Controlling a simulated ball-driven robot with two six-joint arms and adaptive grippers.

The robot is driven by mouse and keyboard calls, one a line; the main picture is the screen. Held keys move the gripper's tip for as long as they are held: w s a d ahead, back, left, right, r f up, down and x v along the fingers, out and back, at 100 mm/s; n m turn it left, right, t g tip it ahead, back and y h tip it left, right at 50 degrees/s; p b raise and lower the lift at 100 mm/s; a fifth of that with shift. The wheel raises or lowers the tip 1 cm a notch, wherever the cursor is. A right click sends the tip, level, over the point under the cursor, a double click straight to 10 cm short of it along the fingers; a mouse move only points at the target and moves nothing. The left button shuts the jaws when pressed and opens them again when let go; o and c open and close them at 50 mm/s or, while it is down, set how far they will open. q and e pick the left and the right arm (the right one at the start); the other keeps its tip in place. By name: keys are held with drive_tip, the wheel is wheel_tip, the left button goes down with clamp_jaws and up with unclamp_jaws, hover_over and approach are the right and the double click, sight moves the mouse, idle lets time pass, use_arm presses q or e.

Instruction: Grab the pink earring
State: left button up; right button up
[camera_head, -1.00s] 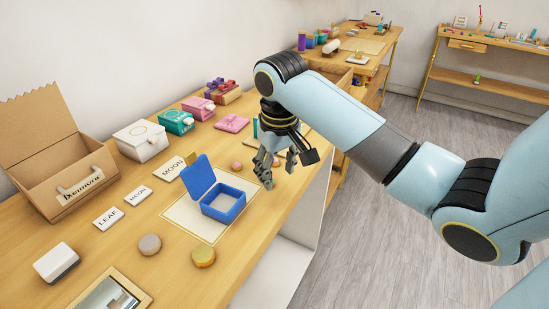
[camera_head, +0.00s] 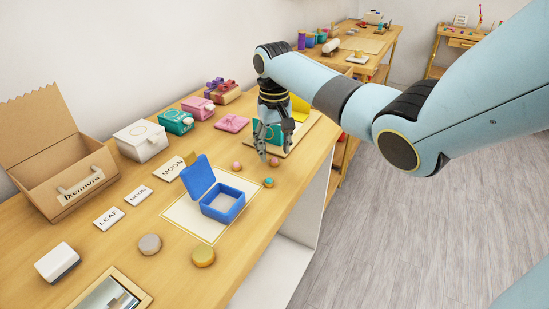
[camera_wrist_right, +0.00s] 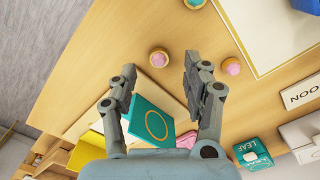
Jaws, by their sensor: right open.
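A small round pink piece (camera_head: 273,162), likely the pink earring, lies on the table just by my right fingertips. In the right wrist view a pink piece (camera_wrist_right: 158,59) with a tan base lies just past the gap between the fingertips. A second pink piece (camera_head: 237,166) lies to the left, and a teal one (camera_head: 268,182) lies closer to the front. My right gripper (camera_head: 275,148) is open, points down and holds nothing; it also shows in the right wrist view (camera_wrist_right: 162,68). My left gripper is not in view.
An open blue box (camera_head: 222,205) stands on a cream mat (camera_head: 183,213) in front. A teal box with a gold ring (camera_wrist_right: 150,121) sits beyond my right fingers in the wrist view. Several boxes line the wall. The table's right edge is close.

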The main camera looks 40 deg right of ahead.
sight(275, 159)
drive_tip(key=shift+f, duration=1.5)
drive_tip(key=c, duration=0.9)
drive_tip(key=shift+r, duration=0.1)
